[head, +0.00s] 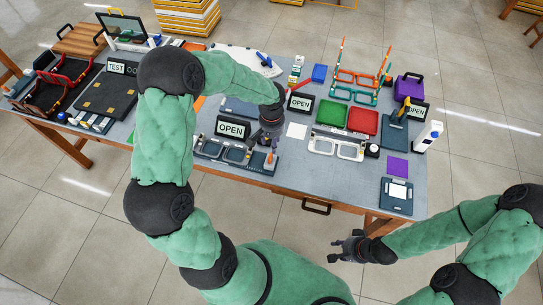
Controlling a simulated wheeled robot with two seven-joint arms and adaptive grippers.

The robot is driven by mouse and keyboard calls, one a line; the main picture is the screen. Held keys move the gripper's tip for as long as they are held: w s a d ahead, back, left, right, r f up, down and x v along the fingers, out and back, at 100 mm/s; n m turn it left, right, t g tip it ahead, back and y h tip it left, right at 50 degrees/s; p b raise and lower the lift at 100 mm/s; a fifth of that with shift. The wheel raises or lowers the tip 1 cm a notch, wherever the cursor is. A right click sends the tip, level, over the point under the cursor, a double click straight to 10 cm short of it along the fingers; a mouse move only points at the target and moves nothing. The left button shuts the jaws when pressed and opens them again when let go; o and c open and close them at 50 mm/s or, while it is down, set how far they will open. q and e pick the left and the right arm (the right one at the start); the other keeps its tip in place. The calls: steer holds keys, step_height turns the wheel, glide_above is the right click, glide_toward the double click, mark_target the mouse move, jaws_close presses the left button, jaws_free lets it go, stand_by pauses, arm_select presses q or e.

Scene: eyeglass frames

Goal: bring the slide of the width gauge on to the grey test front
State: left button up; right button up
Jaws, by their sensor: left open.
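A grey eyeglass front (235,155), which I take as the grey test front, lies on a dark fixture in front of an OPEN sign at the table's near edge. At the fixture's right end stands a small upright part with an orange top (270,157); it looks like the slide of the width gauge. My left gripper (264,143) points down just above and beside this part, fingers apart. I cannot tell whether a finger touches it. The gripper hides part of the fixture's right end. My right gripper (338,250) hangs off the table's front side, empty, its fingers looking spread.
Another fixture with a pale front (338,146) stands to the right. A white bottle (428,136) stands at the right edge.

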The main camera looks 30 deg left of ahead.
mark_target(271, 156)
arm_select(q)
step_height(271, 156, down, 11)
steer(key=shift+r+b, duration=0.15)
steer(key=shift+b, duration=0.85)
steer(key=shift+a, duration=0.1)
jaws_close()
